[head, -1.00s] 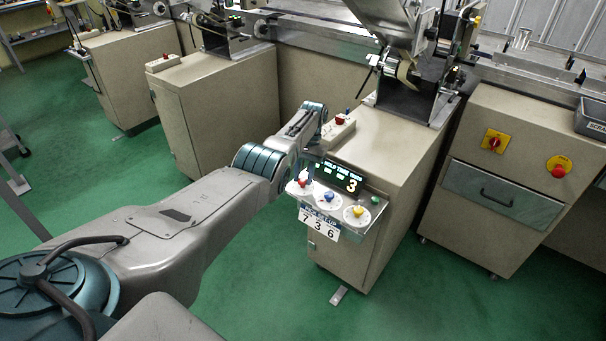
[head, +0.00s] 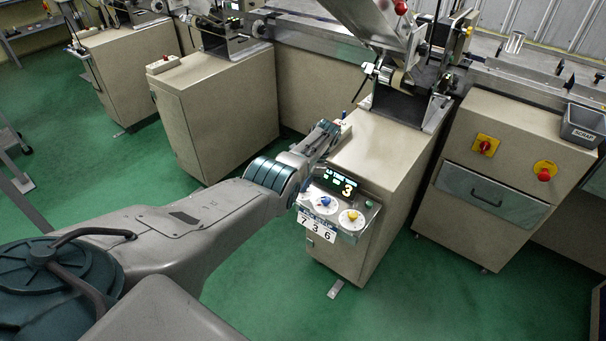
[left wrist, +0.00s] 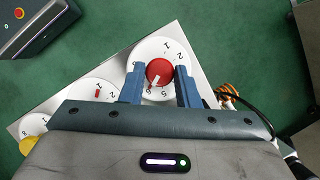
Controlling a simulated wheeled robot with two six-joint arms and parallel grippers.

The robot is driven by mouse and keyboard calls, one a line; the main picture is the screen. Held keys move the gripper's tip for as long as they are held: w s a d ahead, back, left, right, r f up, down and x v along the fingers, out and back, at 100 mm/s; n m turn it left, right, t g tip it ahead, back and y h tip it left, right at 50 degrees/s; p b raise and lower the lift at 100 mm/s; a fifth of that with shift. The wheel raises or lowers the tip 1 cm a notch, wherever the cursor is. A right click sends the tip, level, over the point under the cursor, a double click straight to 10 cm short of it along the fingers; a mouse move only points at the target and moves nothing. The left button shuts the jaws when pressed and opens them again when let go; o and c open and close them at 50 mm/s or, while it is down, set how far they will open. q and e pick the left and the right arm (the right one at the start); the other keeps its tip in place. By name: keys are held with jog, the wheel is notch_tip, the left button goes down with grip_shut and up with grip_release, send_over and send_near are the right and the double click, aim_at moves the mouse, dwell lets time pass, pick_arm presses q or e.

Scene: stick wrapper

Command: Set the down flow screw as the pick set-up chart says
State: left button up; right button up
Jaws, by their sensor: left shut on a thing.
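My left gripper (left wrist: 159,74) is shut on a red knob (left wrist: 160,70), one finger on each side, in the left wrist view. The knob sits on a white numbered dial (left wrist: 171,46), and its white pointer is toward the lower side, near the 5. In the head view my left arm hides this knob. Beside it are a blue knob (head: 325,201) and a yellow knob (head: 352,215) on white dials. A card reading 7 3 6 (head: 317,230) hangs below them. A display (head: 341,185) behind shows a large 3; its smaller text is unreadable.
The dials are on the front of a beige cabinet (head: 376,150) carrying a machine. Another beige cabinet (head: 480,215) with a red knob and a red button stands at right, with a grey bin (head: 583,126) above. Green floor (head: 450,300) is open in front.

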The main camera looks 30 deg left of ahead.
pick_arm(q)
jog(key=m+p, duration=0.2)
jog(key=m+t+y+p, duration=0.1)
jog(key=m+p, duration=0.1)
jog(key=shift+d+r+p, duration=0.1)
jog(key=shift+r+p, duration=0.25)
jog(key=shift+p, duration=0.05)
jog(key=shift+s+f+m+t+p, duration=0.15)
jog(key=shift+m+t+p, duration=0.2)
jog(key=shift+m+p, duration=0.4)
jog(key=shift+f+m+t+p, duration=0.1)
jog(key=shift+m+t+p, duration=0.25)
jog(key=shift+m+p, duration=0.4)
jog(key=o, duration=1)
jog(key=shift+c, duration=0.2)
jog(key=shift+d+r, duration=0.1)
jog(key=shift+r, duration=0.05)
jog(key=p+v, duration=0.1)
jog(key=v, duration=0.9)
jog(key=shift+d+y+p, duration=0.3)
jog(key=shift+d, duration=0.05)
